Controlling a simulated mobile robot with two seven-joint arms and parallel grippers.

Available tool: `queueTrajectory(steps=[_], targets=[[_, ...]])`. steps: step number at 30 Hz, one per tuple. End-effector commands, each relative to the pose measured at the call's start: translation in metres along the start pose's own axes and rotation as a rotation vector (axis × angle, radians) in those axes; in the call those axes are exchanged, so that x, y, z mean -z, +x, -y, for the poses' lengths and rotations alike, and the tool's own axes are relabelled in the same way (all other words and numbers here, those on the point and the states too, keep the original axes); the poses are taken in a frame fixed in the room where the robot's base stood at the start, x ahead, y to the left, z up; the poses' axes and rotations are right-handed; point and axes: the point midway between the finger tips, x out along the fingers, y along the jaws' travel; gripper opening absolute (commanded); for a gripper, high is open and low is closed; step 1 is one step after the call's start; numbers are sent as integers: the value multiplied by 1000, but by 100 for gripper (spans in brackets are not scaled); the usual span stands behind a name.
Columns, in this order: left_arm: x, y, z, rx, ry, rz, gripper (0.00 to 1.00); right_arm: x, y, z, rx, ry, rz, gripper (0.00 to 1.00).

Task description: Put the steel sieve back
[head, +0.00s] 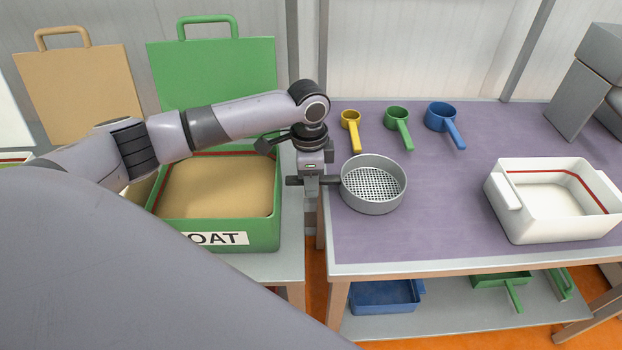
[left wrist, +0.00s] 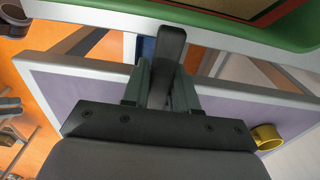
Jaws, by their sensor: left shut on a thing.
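The steel sieve (head: 373,208) is a round grey pan with a mesh bottom, at the left edge of the purple-topped table in the head view. My left gripper (head: 312,183) is shut on its dark handle, just left of the pan, over the gap between the two tables. In the left wrist view the dark handle (left wrist: 166,62) stands between the fingers, and the pan is hidden. The sieve looks level and is at or just above the table top; I cannot tell if it touches. My right gripper is not in view.
A green bin (head: 220,229) of grain labelled OAT stands left of the gripper. Yellow (head: 351,119), green (head: 397,117) and blue (head: 440,115) scoops lie at the back of the purple table (head: 440,215). A white tray (head: 521,229) stands at right. The table middle is clear.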

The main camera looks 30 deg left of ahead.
Motion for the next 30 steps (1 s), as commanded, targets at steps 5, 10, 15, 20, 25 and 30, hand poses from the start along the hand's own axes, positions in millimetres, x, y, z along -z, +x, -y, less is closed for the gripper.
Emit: queueTrajectory(steps=[5,10,15,20,25,30], targets=[[0,-1,0,0,0,-1,1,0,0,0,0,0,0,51],[0,1,0,0,0,0,53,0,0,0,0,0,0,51],[0,1,0,0,0,0,53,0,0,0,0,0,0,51],[0,-2,0,1,0,0,53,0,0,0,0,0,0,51],[0,-25,1,3,1,-2,53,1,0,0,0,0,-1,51],[1,-62,1,4,0,-3,53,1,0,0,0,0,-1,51]])
